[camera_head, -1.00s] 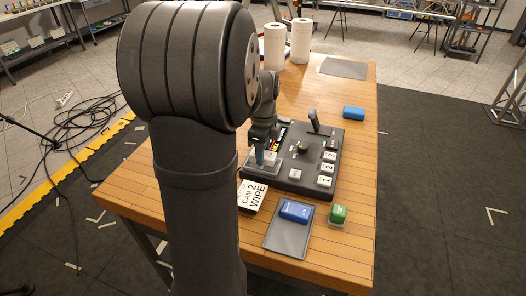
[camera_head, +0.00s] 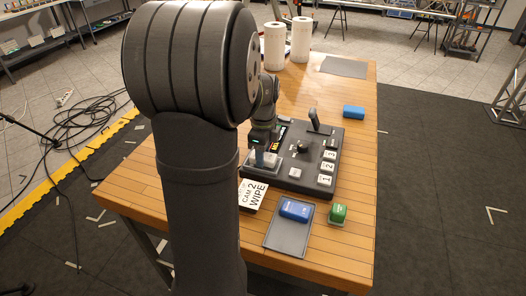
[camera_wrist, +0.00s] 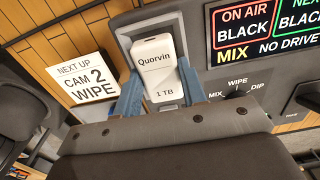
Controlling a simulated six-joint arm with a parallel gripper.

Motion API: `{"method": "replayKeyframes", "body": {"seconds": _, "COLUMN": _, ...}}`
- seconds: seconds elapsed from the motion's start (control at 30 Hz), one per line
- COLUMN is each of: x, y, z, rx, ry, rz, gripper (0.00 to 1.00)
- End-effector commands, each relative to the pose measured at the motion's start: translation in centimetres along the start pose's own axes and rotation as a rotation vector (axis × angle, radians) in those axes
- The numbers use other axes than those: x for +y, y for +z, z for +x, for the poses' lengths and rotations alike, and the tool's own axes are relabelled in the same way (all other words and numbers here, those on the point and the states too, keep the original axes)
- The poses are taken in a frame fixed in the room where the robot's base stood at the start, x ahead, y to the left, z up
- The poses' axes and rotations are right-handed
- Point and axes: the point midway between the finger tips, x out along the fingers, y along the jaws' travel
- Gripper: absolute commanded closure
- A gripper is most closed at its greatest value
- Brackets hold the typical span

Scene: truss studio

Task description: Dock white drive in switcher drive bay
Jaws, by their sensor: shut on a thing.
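The white drive (camera_wrist: 154,65), marked "Quorvin 1 TB", sits between the blue fingers of my gripper (camera_wrist: 158,88) in the wrist view. My gripper is shut on it. The drive is over or in the pale grey framed drive bay (camera_wrist: 124,34) of the switcher; I cannot tell how deep it sits. In the head view my gripper (camera_head: 261,160) is at the near left corner of the dark switcher (camera_head: 318,165), and the drive cannot be made out there. The switcher's screen (camera_wrist: 250,32) reads "ON AIR BLACK", "MIX" and "NO DRIVE".
A "CAM 2 WIPE" card (camera_head: 253,196) lies in front of the switcher. A grey tray (camera_head: 285,241) holds a blue object (camera_head: 295,210); a green object (camera_head: 338,213) is beside it. Another blue object (camera_head: 353,112) lies behind right. The switcher has a lever (camera_head: 314,118) and numbered buttons.

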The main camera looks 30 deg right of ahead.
Motion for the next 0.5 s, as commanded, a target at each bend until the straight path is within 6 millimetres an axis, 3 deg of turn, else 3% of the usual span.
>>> {"method": "replayKeyframes", "body": {"seconds": 0.27, "x": -0.02, "y": 0.00, "z": 0.55, "rx": 0.000, "ry": -0.001, "rz": 0.000, "gripper": 0.89}}
{"method": "replayKeyframes", "body": {"seconds": 0.3, "x": -0.02, "y": 0.00, "z": 0.51, "rx": 0.000, "ry": -0.001, "rz": 0.000, "gripper": 0.54}}
{"method": "replayKeyframes", "body": {"seconds": 0.5, "x": -0.01, "y": 0.00, "z": 0.52, "rx": 0.000, "ry": -0.001, "rz": 0.000, "gripper": 0.53}}
